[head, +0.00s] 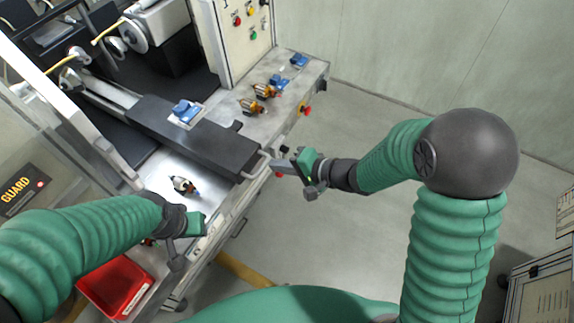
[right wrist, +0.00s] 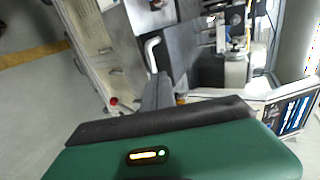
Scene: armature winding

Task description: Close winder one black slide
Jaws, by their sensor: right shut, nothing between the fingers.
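The black slide (head: 195,137) is a long dark block lying across the metal bench. A light bent handle (head: 257,168) sticks out at its near right end; the handle also shows in the right wrist view (right wrist: 152,52). My right gripper (head: 277,163) is shut and empty, with its fingertips right beside the handle. In the right wrist view its grey finger (right wrist: 157,92) points toward the handle; I cannot tell whether they touch. My left gripper (head: 178,258) hangs in front of the bench's near edge, away from the slide; its fingers are not clear.
A red bin (head: 115,286) is at lower left.

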